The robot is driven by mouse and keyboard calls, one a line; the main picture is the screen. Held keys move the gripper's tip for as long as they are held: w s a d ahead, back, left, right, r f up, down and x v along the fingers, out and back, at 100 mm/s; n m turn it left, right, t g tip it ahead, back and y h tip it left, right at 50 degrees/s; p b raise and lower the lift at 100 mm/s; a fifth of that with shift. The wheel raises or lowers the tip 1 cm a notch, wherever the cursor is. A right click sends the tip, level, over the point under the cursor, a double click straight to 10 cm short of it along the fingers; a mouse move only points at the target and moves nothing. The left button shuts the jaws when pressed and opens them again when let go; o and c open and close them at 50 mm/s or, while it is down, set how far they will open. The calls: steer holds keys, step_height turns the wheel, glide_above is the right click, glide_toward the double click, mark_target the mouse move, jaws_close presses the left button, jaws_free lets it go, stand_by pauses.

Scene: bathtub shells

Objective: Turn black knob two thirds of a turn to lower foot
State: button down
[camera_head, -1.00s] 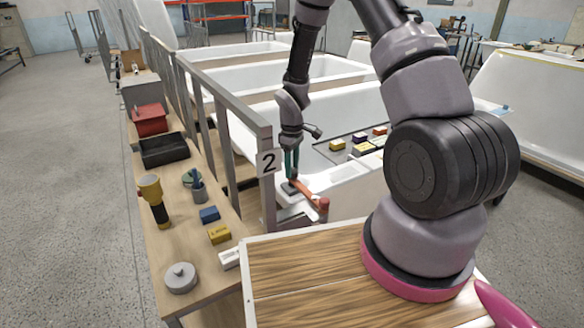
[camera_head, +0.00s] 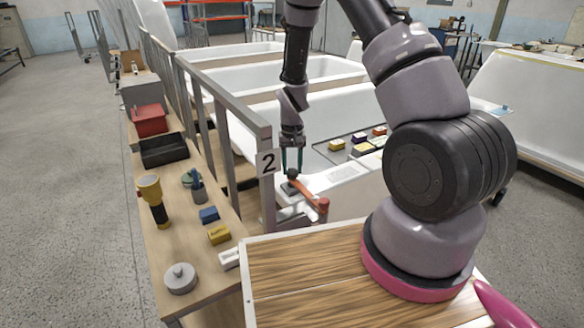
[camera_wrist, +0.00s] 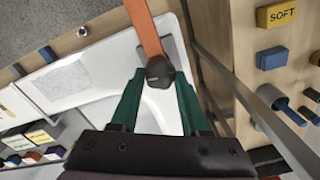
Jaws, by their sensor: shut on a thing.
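The black knob (camera_head: 292,173) sits at the near end of the bathtub shell, at the inner end of an orange-red bar (camera_head: 306,190). In the wrist view the round black knob (camera_wrist: 160,72) is at the centre top, with the orange bar (camera_wrist: 143,27) running up from it. My gripper (camera_head: 292,168) points down at the knob. In the wrist view the green fingers of my gripper (camera_wrist: 159,84) are shut on the knob, one tip on each side. The foot is not clearly visible.
A wooden bench (camera_head: 185,262) with blocks, a yellow torch (camera_head: 152,195) and trays runs along the left. Coloured blocks (camera_head: 358,139) lie to the right of my gripper.

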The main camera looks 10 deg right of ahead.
mark_target(293, 170)
steer(key=m, duration=0.5)
steer(key=shift+m, duration=0.3)
steer(key=shift+d+m, duration=0.1)
steer(key=shift+m, duration=2)
steer(key=shift+c, duration=1.9)
jaws_free()
step_height(293, 170, up, 11)
